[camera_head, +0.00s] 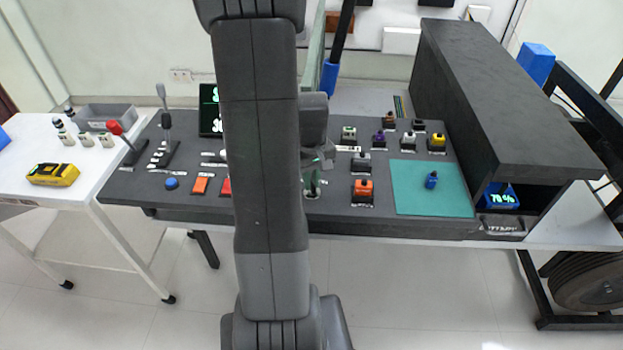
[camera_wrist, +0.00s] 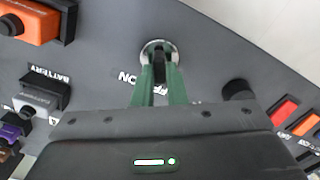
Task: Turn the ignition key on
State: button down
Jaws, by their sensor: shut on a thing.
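The ignition switch (camera_wrist: 147,46) is a round silver collar on the dark panel in the wrist view. Its dark key (camera_wrist: 158,53) stands in the collar between my green fingertips. My gripper (camera_wrist: 160,70) is shut on the key, one finger on each side. The letters "ON" (camera_wrist: 127,77) are printed beside the collar; a second label on the other side is partly hidden by a finger. In the head view my arm covers most of this area, and I cannot make out the key there.
In the wrist view, an orange block (camera_wrist: 28,20), a grey battery switch (camera_wrist: 42,93) and a black knob (camera_wrist: 237,92) stand around the ignition. In the head view, a teal mat (camera_head: 410,203) with a small blue object (camera_head: 431,180) lies to the right, before a dark raised shelf (camera_head: 490,100).

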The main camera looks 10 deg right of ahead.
aim_at(313, 183)
jog(key=m, duration=0.6)
jog(key=shift+d+b, duration=0.15)
jog(key=shift+b, duration=0.25)
jog(key=m, duration=0.5)
jog(key=shift+d+m, duration=0.1)
jog(key=shift+m, duration=0.2)
jog(key=shift+r, duration=0.1)
jog(key=c, duration=1.5)
grip_release()
jog(key=shift+o, duration=0.2)
notch_tip(313, 183, up, 14)
